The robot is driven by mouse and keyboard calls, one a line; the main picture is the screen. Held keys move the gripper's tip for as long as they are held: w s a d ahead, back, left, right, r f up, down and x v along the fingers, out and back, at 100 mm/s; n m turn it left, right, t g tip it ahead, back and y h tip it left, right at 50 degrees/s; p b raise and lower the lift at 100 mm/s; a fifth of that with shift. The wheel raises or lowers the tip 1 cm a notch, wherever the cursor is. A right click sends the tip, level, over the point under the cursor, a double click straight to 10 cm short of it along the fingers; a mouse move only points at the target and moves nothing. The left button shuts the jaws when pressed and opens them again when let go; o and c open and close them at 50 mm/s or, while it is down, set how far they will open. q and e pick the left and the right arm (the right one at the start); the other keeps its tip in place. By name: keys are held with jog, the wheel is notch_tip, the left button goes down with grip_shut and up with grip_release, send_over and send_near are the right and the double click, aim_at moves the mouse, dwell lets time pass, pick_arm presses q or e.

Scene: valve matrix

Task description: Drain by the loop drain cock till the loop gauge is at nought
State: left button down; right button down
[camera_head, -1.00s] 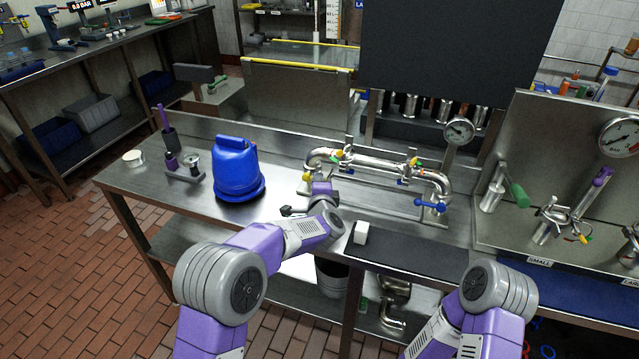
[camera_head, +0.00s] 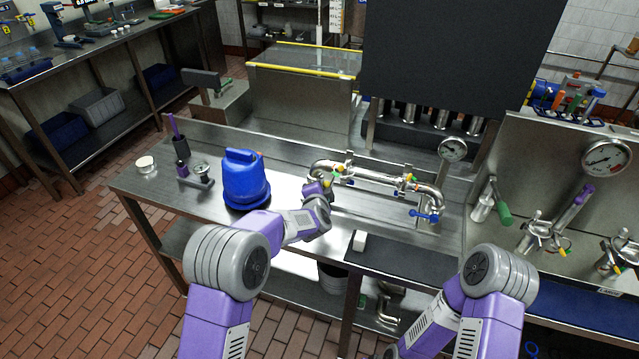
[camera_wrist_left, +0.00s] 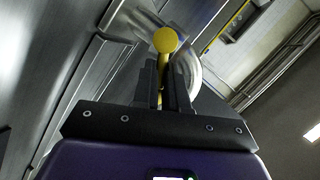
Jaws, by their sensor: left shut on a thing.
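A steel pipe loop (camera_head: 375,177) stands on the steel bench, with several small coloured levers on it. The loop gauge (camera_head: 453,149), a white round dial, rises behind its right end; its needle is too small to read. My left gripper (camera_head: 322,188) is at the loop's left end. In the left wrist view the fingers (camera_wrist_left: 165,88) are closed around the stem of a yellow round-ended handle (camera_wrist_left: 166,40), apparently the drain cock's, beside the curved pipe. In the head view my gripper hides this handle. My right gripper is out of view; only its arm shows.
A blue jug (camera_head: 244,180) stands on the bench left of my left arm. A blue handle (camera_head: 425,216) sits at the loop's right end. A larger gauge (camera_head: 605,158) is at the right.

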pick_arm(q)
jog(key=shift+d+r+n+h, duration=0.3)
jog(key=shift+d+r, duration=0.05)
jog(key=shift+r, duration=0.05)
jog(key=shift+r+p, duration=0.1)
jog(key=shift+p, duration=0.2)
jog(key=c, duration=1.2)
grip_release()
jog(key=shift+o, duration=0.2)
jog(key=p+v, duration=0.1)
jog(key=v, duration=0.6)
jog(key=shift+s+a, duration=0.15)
